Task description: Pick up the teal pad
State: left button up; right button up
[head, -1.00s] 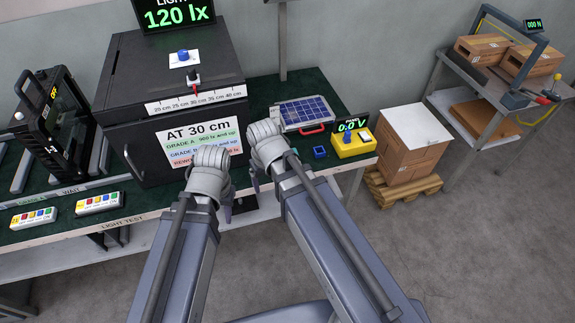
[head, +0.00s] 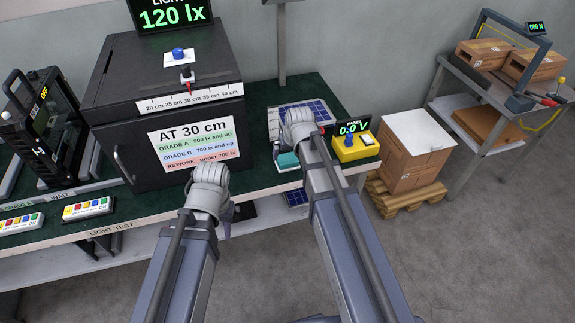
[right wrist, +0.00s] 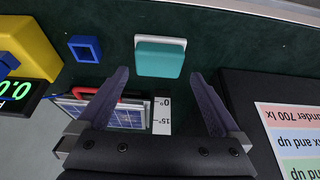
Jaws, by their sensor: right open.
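The teal pad (head: 287,161) sits on a white base on the dark green bench top, partly covered by my right gripper in the head view. In the right wrist view the pad (right wrist: 159,60) lies between and just beyond the fingertips. My right gripper (right wrist: 160,75) is open and empty above the bench, with one finger on each side of the pad's line.
A black test box (head: 165,110) stands left of the pad. A solar panel (head: 305,112) with a red handle lies behind. A yellow meter box (head: 352,147) and a small blue square (right wrist: 84,48) are on the other side.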

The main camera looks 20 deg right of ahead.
aim_at(288, 159)
jog(key=shift+b+x, duration=2.5)
jog(key=shift+x, duration=0.1)
jog(key=shift+d, duration=0.1)
jog(key=shift+s+r, duration=0.1)
jog(key=c, duration=1.2)
jog(key=shift+r, duration=0.1)
notch_tip(288, 159, up, 10)
jog(key=p, duration=1)
